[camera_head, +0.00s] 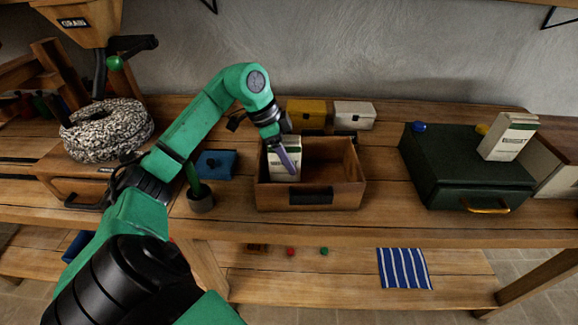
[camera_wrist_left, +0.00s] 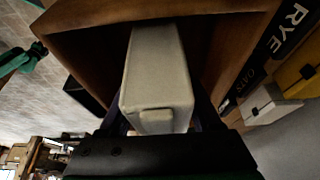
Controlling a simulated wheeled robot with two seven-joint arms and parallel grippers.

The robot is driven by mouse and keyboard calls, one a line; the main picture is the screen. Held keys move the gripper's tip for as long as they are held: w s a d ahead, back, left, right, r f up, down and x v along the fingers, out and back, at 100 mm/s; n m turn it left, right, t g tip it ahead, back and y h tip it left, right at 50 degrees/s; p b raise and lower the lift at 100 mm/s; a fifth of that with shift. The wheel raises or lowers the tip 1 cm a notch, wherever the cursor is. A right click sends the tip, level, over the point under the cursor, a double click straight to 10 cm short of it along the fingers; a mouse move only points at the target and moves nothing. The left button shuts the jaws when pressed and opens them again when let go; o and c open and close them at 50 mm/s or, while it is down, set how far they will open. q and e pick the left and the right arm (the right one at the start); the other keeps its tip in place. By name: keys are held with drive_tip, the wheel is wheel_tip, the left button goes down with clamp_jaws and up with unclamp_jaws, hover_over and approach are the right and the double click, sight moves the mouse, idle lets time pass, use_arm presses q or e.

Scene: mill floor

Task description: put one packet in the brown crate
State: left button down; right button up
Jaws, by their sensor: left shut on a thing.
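The brown crate (camera_head: 340,189) is an open wooden box with a dark label plate on its front, standing on the bench. My left gripper (camera_head: 287,147) reaches into its left part from above and is shut on a cream packet (camera_head: 284,172). The packet is inside the crate walls; whether it touches the crate floor I cannot tell. In the left wrist view the packet (camera_wrist_left: 158,70) fills the jaws, with the crate's wooden wall (camera_wrist_left: 80,15) around it. My right gripper is not in view.
Behind the crate are a yellow box (camera_head: 306,112) and a white box (camera_head: 354,115). The dark green box (camera_head: 455,170) is to the right, with clear bench between.

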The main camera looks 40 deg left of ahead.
use_arm(q)
wheel_tip(320, 180, down, 2)
drive_tip(key=shift+d+f, duration=0.1)
drive_tip(key=shift+f, duration=0.15)
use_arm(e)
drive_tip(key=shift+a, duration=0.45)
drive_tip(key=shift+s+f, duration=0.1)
use_arm(q)
drive_tip(key=shift+c, duration=0.4)
unclamp_jaws()
drive_tip(key=shift+f, duration=0.1)
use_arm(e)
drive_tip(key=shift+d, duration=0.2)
use_arm(q)
drive_tip(key=shift+r, duration=0.25)
drive_tip(key=v, duration=1.2)
drive_tip(key=shift+f, duration=0.1)
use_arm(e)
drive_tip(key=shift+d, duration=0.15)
